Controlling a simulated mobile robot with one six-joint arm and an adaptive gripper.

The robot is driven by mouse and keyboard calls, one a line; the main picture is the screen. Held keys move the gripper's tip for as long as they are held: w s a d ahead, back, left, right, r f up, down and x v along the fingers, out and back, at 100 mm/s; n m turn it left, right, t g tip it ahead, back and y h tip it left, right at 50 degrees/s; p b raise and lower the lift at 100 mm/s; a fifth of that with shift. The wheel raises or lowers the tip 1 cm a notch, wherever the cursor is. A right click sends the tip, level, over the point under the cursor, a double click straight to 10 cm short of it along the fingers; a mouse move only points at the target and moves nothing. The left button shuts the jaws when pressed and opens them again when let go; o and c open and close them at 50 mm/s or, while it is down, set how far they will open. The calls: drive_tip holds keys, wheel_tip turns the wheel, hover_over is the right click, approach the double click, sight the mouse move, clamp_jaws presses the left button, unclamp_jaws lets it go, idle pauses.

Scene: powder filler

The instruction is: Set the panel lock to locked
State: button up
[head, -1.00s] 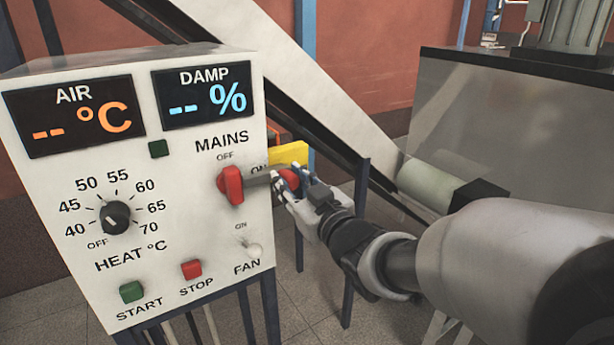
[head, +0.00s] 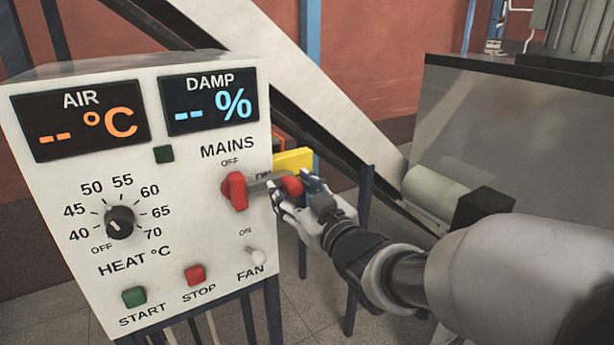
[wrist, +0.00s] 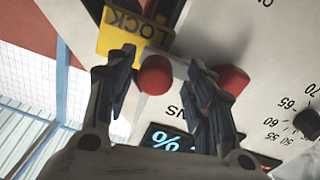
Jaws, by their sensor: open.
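A yellow plate (wrist: 118,42) lettered LOCK shows in the wrist view and sticks out behind the panel's right edge in the head view (head: 297,160). The lever ends in a red ball (head: 292,186), also in the wrist view (wrist: 155,75). My gripper (head: 294,188) is open, with its fingers on either side of the ball; contact cannot be told. In the wrist view, one fingertip lies close to the LOCK plate.
The panel also has a HEAT dial (head: 119,222), a green START button (head: 134,296), a red STOP button (head: 194,275) and a FAN switch (head: 257,256). A sloping chute (head: 300,90) runs behind the panel. A large grey box (head: 500,140) stands at the right.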

drive_tip(key=v, duration=0.7)
drive_tip(key=s+d+f+m+g+h, duration=0.2)
drive_tip(key=s+d+f+m+h, duration=0.15)
drive_tip(key=d, duration=0.35)
drive_tip(key=s+d+f+m+g+h, duration=0.2)
drive_tip(key=s+d+f+h, duration=0.1)
drive_tip(key=d+h, duration=0.3)
drive_tip(key=s+d+f+m+g, duration=0.1)
drive_tip(key=s+f+g, duration=0.2)
drive_tip(key=s, duration=0.6)
drive_tip(key=s+d+f+m+g, duration=0.1)
drive_tip(key=s+f+g, duration=0.2)
drive_tip(key=s, duration=0.6)
drive_tip(key=shift+s+d+g, duration=0.3)
drive_tip(key=shift+s+g, duration=0.1)
drive_tip(key=shift+m, duration=0.25)
